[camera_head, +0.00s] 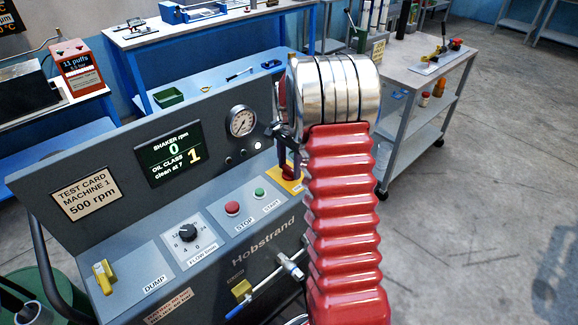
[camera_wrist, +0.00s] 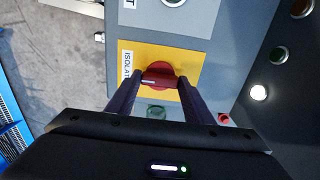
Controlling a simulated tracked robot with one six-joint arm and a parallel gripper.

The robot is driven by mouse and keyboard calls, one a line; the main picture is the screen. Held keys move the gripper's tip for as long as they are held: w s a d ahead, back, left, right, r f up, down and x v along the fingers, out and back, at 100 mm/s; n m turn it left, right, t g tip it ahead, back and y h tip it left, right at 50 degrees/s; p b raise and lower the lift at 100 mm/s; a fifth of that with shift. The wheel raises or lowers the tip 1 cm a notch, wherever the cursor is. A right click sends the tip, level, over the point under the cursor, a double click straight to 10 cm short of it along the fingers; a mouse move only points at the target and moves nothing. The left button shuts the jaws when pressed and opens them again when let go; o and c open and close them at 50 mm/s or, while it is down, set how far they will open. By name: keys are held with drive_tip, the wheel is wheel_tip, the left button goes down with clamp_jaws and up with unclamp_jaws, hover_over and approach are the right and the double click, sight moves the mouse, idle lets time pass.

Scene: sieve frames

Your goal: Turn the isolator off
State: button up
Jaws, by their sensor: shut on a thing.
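The isolator is a red rotary knob (camera_wrist: 159,75) on a yellow plate (camera_wrist: 188,58) labelled "ISOLAT...", seen in the wrist view. My gripper (camera_wrist: 160,84) has its two dark fingers on either side of the knob's red handle and is shut on it. The handle carries a white mark and lies roughly crosswise in the wrist view. In the head view my gripper (camera_head: 286,165) is at the right end of the machine's sloping panel. There the red knob and the yellow plate (camera_head: 295,186) are partly hidden by my gripper and arm.
The panel also holds a red STOP button (camera_head: 232,208), a green START button (camera_head: 259,193), a flow dial (camera_head: 188,233) and a yellow DUMP lever (camera_head: 103,275). A grey trolley (camera_head: 425,75) stands behind on the right. Floor at right is clear.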

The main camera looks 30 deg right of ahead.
drive_tip(key=shift+a, duration=0.1)
drive_tip(key=shift+c, duration=0.2)
drive_tip(key=shift+n, duration=0.3)
drive_tip(key=n, duration=0.3)
drive_tip(key=shift+n, duration=0.4)
drive_tip(key=n, duration=0.4)
drive_tip(key=shift+n, duration=0.3)
drive_tip(key=n, duration=0.4)
drive_tip(key=shift+n, duration=2.5)
drive_tip(key=o, duration=1.1)
drive_tip(key=shift+c, duration=0.2)
